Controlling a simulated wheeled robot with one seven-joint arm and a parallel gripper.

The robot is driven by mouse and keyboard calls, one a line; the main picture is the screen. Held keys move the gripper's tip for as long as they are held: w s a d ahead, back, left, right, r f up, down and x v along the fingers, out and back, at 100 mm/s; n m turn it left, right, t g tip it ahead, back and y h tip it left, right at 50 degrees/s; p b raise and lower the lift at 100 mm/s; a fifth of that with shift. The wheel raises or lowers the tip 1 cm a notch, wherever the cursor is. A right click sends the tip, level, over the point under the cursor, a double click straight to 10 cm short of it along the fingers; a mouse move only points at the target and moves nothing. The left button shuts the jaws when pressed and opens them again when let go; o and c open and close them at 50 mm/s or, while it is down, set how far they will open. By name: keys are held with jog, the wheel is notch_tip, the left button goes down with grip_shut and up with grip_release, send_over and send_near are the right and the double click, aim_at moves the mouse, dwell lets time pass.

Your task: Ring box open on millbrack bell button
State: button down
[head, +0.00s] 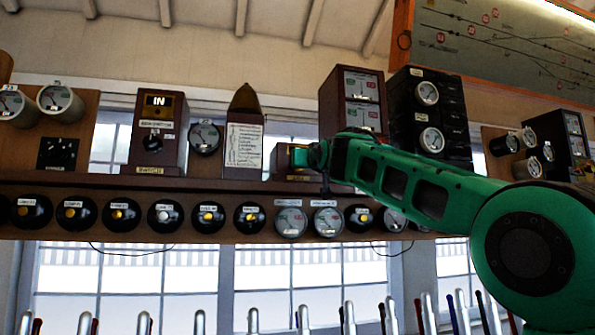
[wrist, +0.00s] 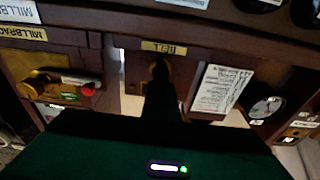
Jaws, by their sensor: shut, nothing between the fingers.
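In the wrist view, a small wooden box bears a yellow label (wrist: 165,47) that reads BELL, upside down. A dull brass round button (wrist: 159,68) shows just below the label, partly hidden by the dark fingers. My gripper (wrist: 160,78) is shut and empty, its tips in front of the button; I cannot tell whether they touch. In the head view my gripper (head: 310,157) is at the shelf, in front of a small brown box (head: 292,178), and hides most of it.
In the wrist view, an instrument with a MILLBRACK label (wrist: 22,33) and a red knob (wrist: 88,89) stands left; a white card (wrist: 214,88) is right. In the head view, the tall instrument (head: 352,85) stands beside my arm. Round bells and dials line the shelf (head: 90,183). Lever tops (head: 254,320) stand below.

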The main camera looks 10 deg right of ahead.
jog(key=shift+s, duration=0.35)
dwell(0.5)
jog(key=shift+w, duration=0.1)
jog(key=shift+w, duration=0.7)
jog(key=shift+s, duration=0.8)
jog(key=shift+w, duration=0.2)
